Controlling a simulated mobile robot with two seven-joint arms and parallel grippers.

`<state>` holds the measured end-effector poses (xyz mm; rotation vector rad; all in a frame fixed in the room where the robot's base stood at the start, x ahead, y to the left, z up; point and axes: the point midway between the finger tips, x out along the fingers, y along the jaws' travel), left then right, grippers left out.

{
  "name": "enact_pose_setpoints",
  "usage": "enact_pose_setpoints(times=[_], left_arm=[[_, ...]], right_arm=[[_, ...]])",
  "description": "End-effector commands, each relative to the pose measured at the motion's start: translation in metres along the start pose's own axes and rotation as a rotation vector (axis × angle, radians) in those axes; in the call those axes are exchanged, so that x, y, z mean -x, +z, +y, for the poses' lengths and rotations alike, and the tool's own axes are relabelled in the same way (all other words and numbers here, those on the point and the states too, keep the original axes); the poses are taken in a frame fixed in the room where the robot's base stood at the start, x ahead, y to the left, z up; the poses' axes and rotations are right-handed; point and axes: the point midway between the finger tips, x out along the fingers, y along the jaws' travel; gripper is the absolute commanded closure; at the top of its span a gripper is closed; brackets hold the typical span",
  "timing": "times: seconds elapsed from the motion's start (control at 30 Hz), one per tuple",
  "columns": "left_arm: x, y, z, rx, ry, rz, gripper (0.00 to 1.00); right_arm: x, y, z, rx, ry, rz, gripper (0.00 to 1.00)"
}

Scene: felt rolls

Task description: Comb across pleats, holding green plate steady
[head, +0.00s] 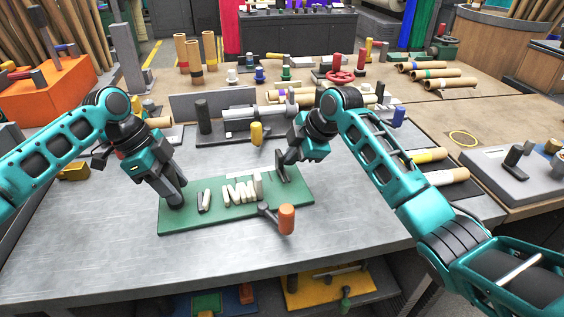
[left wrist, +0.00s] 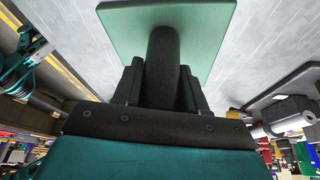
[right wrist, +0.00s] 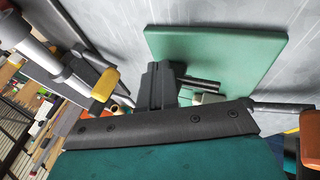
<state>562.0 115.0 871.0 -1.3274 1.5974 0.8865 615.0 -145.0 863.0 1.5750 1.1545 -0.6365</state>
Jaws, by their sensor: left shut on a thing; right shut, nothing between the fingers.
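The green plate (head: 285,195) lies on the grey metal table. A row of several cream pleats (head: 241,190) stands on its middle, with a short dark-and-light piece (head: 204,201) to their left. My left gripper (head: 175,199) is shut on a black post (left wrist: 163,65) at the plate's left end; the plate also shows in the left wrist view (left wrist: 205,25). My right gripper (head: 283,173) is shut and empty near the plate's right end, right of the pleats. In the right wrist view its fingers (right wrist: 158,88) partly hide the plate (right wrist: 225,55) and the pleats. I cannot pick out a comb for certain.
An orange-handled grey lever (head: 286,220) stands at the plate's front right edge. A yellow-capped part (head: 256,133) and a grey roller fixture (head: 240,120) stand behind the plate. The table (head: 110,235) is bare at front left.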

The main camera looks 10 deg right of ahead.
Motion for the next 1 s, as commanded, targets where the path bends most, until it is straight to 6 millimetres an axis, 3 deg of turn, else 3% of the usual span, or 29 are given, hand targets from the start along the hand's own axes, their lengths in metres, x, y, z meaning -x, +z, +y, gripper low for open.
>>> enact_pose_setpoints(times=[1.0], left_arm=[[-0.005, 0.001, 0.002, 0.001, 0.01, -0.004, 1.0]], right_arm=[[-0.015, -0.048, -0.003, 0.004, 0.0, 0.009, 1.0]])
